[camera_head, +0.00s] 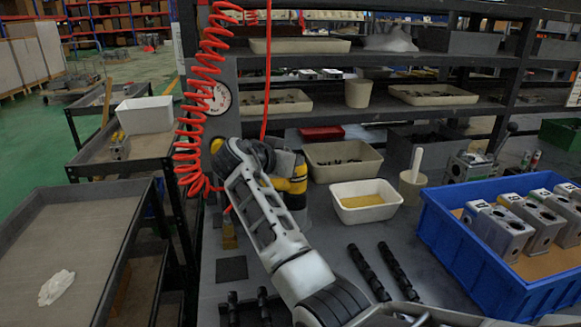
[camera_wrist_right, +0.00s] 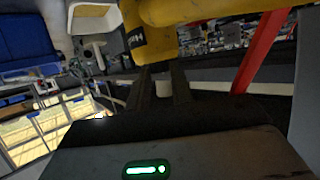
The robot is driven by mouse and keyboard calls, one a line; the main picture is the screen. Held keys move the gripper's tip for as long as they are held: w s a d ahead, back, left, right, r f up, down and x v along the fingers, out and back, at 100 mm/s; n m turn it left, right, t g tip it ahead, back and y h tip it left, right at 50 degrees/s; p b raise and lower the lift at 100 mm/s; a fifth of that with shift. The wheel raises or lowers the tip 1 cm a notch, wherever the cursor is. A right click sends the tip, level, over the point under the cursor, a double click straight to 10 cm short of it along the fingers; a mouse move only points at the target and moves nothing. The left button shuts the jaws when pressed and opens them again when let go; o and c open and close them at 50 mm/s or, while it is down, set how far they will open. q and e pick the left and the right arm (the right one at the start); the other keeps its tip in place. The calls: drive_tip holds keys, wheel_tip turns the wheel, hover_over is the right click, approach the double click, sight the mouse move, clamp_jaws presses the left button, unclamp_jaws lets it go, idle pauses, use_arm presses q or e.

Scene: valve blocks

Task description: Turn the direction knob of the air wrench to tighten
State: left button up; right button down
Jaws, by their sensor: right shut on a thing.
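The air wrench (camera_head: 293,186) is yellow and black and stands at the back left of the bench, partly hidden behind my right arm. In the right wrist view its yellow body (camera_wrist_right: 152,42) fills the top middle. My right gripper (camera_wrist_right: 163,74) has its two dark fingers against the wrench's near end and is shut on part of it. The direction knob is hidden between or behind the fingers, so its setting cannot be told. My left gripper is not in view.
A red coiled hose (camera_head: 203,95) hangs left of the wrench. A cream tray (camera_head: 365,214) and a blue crate (camera_head: 490,274) of valve blocks stand to the right. Black shafts (camera_head: 369,272) lie in front. A grey cart (camera_head: 75,250) stands left of the bench.

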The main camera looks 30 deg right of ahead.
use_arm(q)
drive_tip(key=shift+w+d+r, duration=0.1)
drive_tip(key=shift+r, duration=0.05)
use_arm(e)
drive_tip(key=shift+f, duration=0.1)
drive_tip(key=c, duration=1.2)
unclamp_jaws()
drive_tip(key=shift+a+r, duration=0.2)
drive_tip(key=shift+a, duration=0.1)
use_arm(q)
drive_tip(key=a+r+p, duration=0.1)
drive_tip(key=p, duration=0.3)
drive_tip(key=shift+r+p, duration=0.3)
drive_tip(key=shift+p, duration=0.05)
use_arm(e)
drive_tip(key=v, duration=1.5)
drive_tip(key=shift+a, duration=0.2)
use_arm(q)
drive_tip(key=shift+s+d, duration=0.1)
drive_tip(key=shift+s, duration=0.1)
use_arm(e)
drive_tip(key=shift+s, duration=0.1)
